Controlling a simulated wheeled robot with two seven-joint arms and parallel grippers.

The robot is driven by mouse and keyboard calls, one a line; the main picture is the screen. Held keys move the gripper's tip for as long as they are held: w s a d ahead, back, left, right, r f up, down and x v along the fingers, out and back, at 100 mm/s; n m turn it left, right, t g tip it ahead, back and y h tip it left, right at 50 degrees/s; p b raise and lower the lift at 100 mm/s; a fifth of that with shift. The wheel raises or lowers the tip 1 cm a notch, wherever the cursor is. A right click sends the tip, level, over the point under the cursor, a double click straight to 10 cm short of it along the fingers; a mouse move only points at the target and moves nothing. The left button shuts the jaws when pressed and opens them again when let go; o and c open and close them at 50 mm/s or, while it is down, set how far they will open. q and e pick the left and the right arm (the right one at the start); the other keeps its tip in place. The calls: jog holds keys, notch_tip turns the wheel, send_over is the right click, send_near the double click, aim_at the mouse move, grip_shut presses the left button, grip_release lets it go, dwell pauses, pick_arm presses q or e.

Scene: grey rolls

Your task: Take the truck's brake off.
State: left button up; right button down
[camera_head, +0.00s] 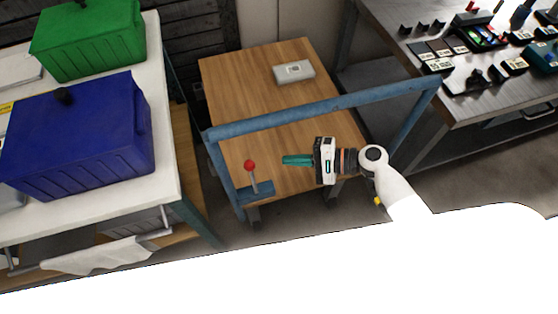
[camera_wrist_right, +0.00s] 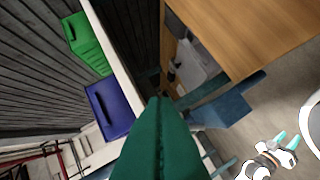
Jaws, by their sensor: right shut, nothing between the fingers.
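The truck has a wooden deck (camera_head: 235,80) and a blue tube handle frame (camera_head: 320,108); the deck also shows in the right wrist view (camera_wrist_right: 235,30). Its brake lever (camera_head: 251,168), a thin rod with a red knob, stands about upright on a blue bracket (camera_head: 257,192) at the near left corner. My right gripper (camera_head: 286,160) is shut and empty, its teal fingers pointing left, a short gap right of the lever in the picture. Those fingers (camera_wrist_right: 160,105) fill the middle of the right wrist view, where I see no red knob. My left gripper (camera_wrist_right: 285,140) shows there with fingers apart.
A light grey box (camera_head: 294,72) lies on the deck. A white table with a green bin (camera_head: 90,40) and a blue bin (camera_head: 80,135) stands at left. A metal workbench (camera_head: 460,110) with tools stands at right. My white body covers the bottom.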

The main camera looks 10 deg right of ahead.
aim_at(253, 178)
jog(key=a+p, duration=0.3)
jog(key=a, duration=0.5)
jog(key=shift+s+a+f, duration=0.15)
jog(key=shift+s+a, duration=0.1)
